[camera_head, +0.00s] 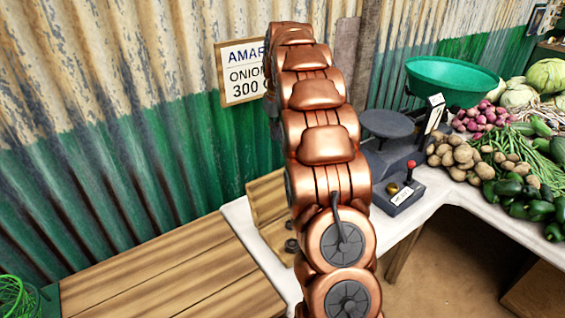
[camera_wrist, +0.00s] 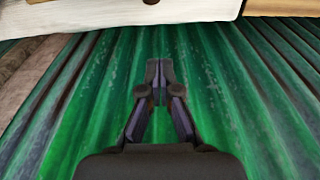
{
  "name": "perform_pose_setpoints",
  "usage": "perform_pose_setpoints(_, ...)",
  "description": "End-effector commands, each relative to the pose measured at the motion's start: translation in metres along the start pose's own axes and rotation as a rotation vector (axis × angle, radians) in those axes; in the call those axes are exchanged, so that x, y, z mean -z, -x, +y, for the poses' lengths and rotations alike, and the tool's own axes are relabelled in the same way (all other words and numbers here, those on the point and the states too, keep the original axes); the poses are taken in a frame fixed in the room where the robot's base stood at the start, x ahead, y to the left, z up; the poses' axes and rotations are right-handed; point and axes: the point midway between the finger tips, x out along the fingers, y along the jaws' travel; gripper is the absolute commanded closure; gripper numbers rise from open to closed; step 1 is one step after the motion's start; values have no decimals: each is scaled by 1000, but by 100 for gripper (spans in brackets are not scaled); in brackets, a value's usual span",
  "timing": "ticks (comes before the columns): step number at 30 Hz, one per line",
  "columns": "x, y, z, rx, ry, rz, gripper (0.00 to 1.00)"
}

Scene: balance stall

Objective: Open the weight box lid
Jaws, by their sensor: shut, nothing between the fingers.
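The wooden weight box (camera_head: 278,236) stands on the left part of the white counter, partly hidden behind my arm. A wooden panel (camera_head: 264,196), apparently its lid, stands raised at the back of the box. Small dark round weights (camera_head: 291,246) show in the box beside my arm. In the head view my gripper is hidden behind my arm. In the wrist view my gripper (camera_wrist: 159,66) is shut and empty in front of the green corrugated wall. A pale slab with wood on it crosses the top of that view; I cannot tell whether the fingers touch anything.
A balance scale with a green pan (camera_head: 452,80) and a dark plate (camera_head: 387,124) stands right of my arm. Vegetables, including potatoes (camera_head: 455,156), crowd the right counter. A wooden bench (camera_head: 165,275) is at lower left. A price sign (camera_head: 240,72) hangs on the wall.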

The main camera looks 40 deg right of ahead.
Motion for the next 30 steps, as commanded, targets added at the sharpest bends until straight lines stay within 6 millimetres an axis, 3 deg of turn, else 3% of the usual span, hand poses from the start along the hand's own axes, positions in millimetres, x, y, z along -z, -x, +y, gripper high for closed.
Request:
perform_pose_setpoints(4,5,-8,12,-2,0,6,100)
perform_pose_setpoints(11,6,-22,15,-1,1,5,100)
perform_pose_setpoints(27,6,-108,14,-1,0,4,100)
perform_pose_setpoints(30,0,-104,15,-5,1,10,100)
